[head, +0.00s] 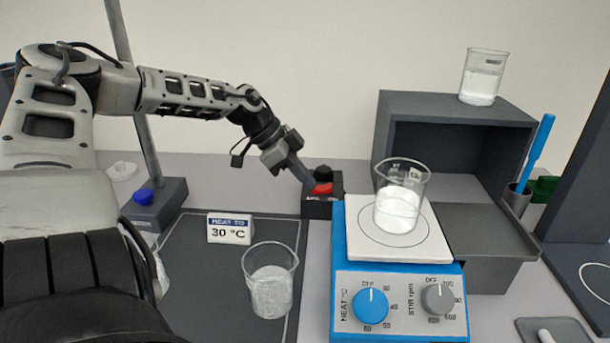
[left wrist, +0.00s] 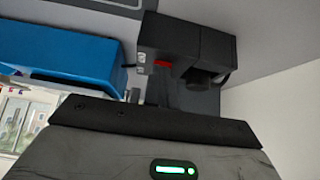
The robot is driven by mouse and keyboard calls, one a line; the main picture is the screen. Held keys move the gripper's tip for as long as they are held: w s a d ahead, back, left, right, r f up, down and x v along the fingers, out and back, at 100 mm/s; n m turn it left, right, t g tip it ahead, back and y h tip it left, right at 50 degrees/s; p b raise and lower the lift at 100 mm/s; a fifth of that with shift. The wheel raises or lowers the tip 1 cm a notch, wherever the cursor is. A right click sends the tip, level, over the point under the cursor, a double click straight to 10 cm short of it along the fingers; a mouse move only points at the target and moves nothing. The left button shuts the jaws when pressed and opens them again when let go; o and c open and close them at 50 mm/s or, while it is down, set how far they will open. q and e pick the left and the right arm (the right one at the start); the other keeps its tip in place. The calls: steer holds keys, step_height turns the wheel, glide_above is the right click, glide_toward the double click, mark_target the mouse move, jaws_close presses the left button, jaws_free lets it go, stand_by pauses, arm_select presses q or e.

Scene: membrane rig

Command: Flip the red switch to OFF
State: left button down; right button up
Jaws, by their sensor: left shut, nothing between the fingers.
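The red switch (head: 321,188) sits on top of a small black box (head: 316,208) behind the left edge of the blue hotplate. My left gripper (head: 308,184) is shut and empty, with its tips at or very near the switch; I cannot tell whether they touch. In the left wrist view a sliver of the red switch (left wrist: 163,64) shows on the black box (left wrist: 185,38), and my dark fingers (left wrist: 190,95) reach to it. The fingers hide part of the switch, so its position is unclear. My right gripper is not in view.
Another beaker (head: 270,290) and a 30 °C sign (head: 230,229) stand on the dark mat (head: 190,262). A stand rod (head: 135,90) rises at left; a grey shelf (head: 450,103) stands behind right.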

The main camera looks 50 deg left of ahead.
arm_select(q)
steer(key=shift+w+d+r+b, duration=0.1)
steer(key=shift+w+d+b, duration=0.3)
steer(key=shift+b, duration=0.05)
steer(key=shift+w+d+r, duration=0.15)
steer(key=shift+w+d, duration=0.05)
steer(key=shift+w, duration=0.05)
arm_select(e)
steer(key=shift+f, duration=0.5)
arm_select(q)
steer(key=shift+a, duration=0.1)
steer(key=shift+s+r, duration=0.1)
steer(key=shift+r, duration=0.1)
step_height(320, 180, up, 5)
steer(key=p, duration=0.5)
steer(key=shift+r+p, duration=0.15)
steer(key=shift+p, duration=0.15)
steer(key=shift+s+a+b, duration=0.2)
steer(key=shift+a+b, duration=0.05)
steer(key=shift+b, duration=0.25)
steer(key=v, duration=0.8)
steer(key=shift+s+a+f, duration=0.3)
steer(key=shift+s+a, duration=0.05)
steer(key=shift+s, duration=0.05)
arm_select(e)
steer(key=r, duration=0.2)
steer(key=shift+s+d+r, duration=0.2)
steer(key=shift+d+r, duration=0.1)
